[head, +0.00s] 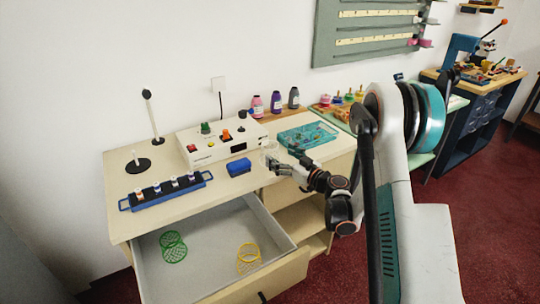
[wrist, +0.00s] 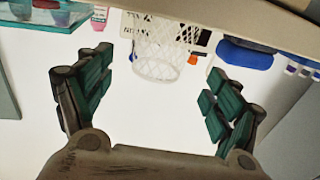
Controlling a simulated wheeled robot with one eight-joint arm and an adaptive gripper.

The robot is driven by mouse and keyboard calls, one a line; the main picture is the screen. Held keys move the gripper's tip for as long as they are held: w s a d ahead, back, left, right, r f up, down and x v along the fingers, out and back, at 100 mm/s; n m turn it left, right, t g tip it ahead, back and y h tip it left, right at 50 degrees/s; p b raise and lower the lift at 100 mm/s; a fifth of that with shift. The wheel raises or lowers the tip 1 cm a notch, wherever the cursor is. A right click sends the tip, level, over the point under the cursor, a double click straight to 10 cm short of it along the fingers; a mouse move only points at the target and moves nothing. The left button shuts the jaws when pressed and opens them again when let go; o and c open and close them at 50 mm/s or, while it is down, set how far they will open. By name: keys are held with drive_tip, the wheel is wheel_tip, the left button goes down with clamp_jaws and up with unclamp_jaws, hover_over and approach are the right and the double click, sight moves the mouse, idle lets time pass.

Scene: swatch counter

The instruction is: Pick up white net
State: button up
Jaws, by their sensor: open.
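The white net (wrist: 160,48), a small open-mesh basket, shows in the wrist view ahead of and between my two fingers. In the head view the white net (head: 270,148) is faint against the pale counter, just beyond my fingertips. My gripper (head: 283,163) is low over the counter's right part. In the wrist view my gripper (wrist: 157,75) is open, with a clear gap on both sides of the net. I see no contact with it.
A blue block (head: 238,167), a white control box (head: 215,144) and a teal tray (head: 307,135) stand near the net. The open drawer (head: 205,240) below holds a green net (head: 173,247) and a yellow net (head: 248,259). A blue rack (head: 166,191) is at left.

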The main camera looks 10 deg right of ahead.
sight(276, 154)
drive_tip(key=x, duration=0.1)
drive_tip(key=b+x, duration=0.1)
drive_tip(key=x, duration=0.1)
drive_tip(key=b+x, duration=0.1)
drive_tip(key=x, duration=0.1)
drive_tip(key=shift+w+a+f, duration=0.1)
drive_tip(key=shift+w+f, duration=0.15)
drive_tip(key=shift+f, duration=0.05)
drive_tip(key=shift+w+a+r, duration=0.15)
drive_tip(key=shift+w, duration=0.25)
drive_tip(key=c, duration=0.9)
drive_tip(key=shift+r, duration=0.1)
wheel_tip(276, 154, up, 19)
drive_tip(key=p, duration=0.7)
drive_tip(key=s+f+m+t+h, duration=0.2)
drive_tip(key=s+m+h, duration=0.3)
drive_tip(key=s+h, duration=0.3)
drive_tip(key=s, duration=0.3)
drive_tip(key=shift+s+f+m+h, duration=0.25)
drive_tip(key=shift+m+h, duration=0.15)
